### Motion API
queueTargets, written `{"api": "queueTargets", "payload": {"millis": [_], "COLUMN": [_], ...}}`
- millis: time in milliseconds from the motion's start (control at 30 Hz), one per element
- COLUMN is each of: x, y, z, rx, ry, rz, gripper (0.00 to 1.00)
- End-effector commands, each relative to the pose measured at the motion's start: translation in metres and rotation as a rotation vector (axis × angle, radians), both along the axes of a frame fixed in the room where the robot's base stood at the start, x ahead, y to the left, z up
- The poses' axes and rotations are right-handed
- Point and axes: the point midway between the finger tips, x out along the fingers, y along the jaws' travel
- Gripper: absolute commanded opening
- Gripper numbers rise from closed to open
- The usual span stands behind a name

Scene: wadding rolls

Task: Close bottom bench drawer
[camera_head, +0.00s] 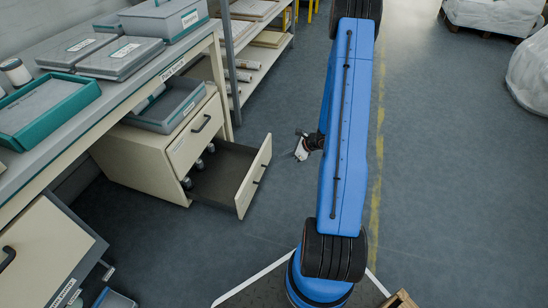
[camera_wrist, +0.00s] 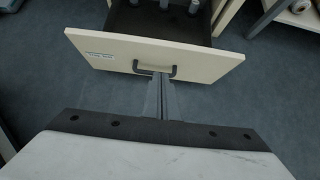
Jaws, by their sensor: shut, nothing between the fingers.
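The bottom bench drawer (camera_head: 253,178) is pulled out of the beige cabinet (camera_head: 150,160) under the bench. Its front panel stands well clear of the cabinet, and its dark inside shows with a few bottle-like items at the back. In the wrist view the drawer front (camera_wrist: 205,62) has a dark handle (camera_wrist: 155,69) and a label at its upper left. My gripper (camera_head: 300,152) is to the right of the drawer front in the head view. In the wrist view my gripper (camera_wrist: 161,80) has its fingers together, pointing at the handle. Whether the tips touch it I cannot tell.
The upper drawer (camera_head: 195,135) looks shut, and a grey tray (camera_head: 170,105) sits on the cabinet. Shelves (camera_head: 265,60) with rolls stand behind. Another cabinet (camera_head: 40,260) is at the lower left. Floor right of the drawer is clear.

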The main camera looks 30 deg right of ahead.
Motion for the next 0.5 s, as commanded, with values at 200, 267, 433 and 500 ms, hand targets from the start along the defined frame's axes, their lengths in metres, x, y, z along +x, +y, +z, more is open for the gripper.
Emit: {"api": "queueTargets", "payload": {"millis": [200,267,433,500], "x": [0.020,0.026,0.042,0.049], "y": [0.018,0.022,0.035,0.040], "z": [-0.027,-0.034,-0.055,-0.063], "rx": [0.002,0.001,0.002,0.000], "ry": [0.003,0.002,0.003,0.001], "rz": [0.004,0.004,0.004,0.005], "gripper": [0.00,0.00,0.00,0.00]}}
